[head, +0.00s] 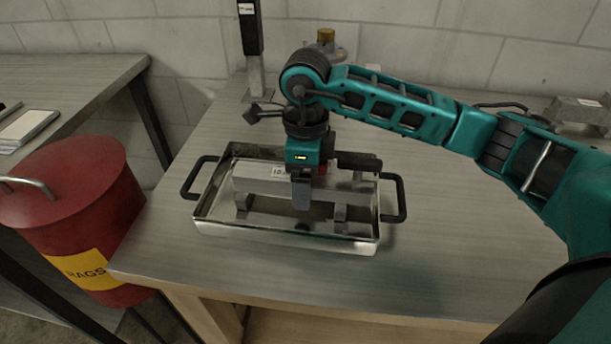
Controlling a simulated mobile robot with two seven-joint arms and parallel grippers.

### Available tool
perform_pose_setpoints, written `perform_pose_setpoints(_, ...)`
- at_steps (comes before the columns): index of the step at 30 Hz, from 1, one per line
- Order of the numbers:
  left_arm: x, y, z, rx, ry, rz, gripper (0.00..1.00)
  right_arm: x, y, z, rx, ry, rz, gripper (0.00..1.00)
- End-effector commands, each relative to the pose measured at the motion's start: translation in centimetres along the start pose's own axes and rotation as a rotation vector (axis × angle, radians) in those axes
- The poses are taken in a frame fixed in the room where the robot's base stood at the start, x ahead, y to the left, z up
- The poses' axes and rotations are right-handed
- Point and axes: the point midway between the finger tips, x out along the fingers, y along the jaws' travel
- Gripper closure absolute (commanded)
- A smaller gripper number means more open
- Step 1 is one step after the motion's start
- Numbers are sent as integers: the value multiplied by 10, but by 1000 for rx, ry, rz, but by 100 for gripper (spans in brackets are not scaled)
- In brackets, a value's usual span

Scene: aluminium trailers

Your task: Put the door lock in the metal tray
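The metal tray (215,222) is a shiny rectangular pan with black handles at both ends, on the workbench. A long grey metal piece with a white label, which looks like the door lock (350,194), lies lengthwise within the tray's outline. Whether it rests on the tray's floor or hangs just above it is unclear. My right gripper (303,187) points down over its middle, with one finger in front of its near face. The other finger is hidden, so its grip is unclear. My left gripper is out of view.
A red rags bin (70,205) stands left of the workbench (450,250). A black post (250,35) and a brass-topped device (326,45) are behind the tray. Another grey metal piece (580,112) lies at far right. The bench right of the tray is clear.

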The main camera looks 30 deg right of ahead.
Motion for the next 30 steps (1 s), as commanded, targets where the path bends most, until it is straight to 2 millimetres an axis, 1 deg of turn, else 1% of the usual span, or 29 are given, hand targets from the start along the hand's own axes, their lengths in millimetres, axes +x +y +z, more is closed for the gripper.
perform_pose_setpoints(5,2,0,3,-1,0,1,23,3,0,0,0,-2,-2,71)
perform_pose_setpoints(6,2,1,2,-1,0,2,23,3,0,0,0,0,0,14)
perform_pose_setpoints(10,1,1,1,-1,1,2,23,2,0,0,0,0,0,2)
perform_pose_setpoints(11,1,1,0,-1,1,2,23,2,0,0,0,0,0,0)
perform_pose_setpoints(17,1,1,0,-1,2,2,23,2,0,0,0,0,0,0)
perform_pose_setpoints(21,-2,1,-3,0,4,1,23,-6,0,0,0,-1,-1,0)
perform_pose_setpoints(23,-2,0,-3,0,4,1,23,-14,-1,1,0,-3,-3,0)
perform_pose_setpoints(26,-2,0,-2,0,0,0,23,-35,-1,1,-1,-4,-4,0)
perform_pose_setpoints(30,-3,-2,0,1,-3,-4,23,-67,-1,1,-1,-4,-5,0)
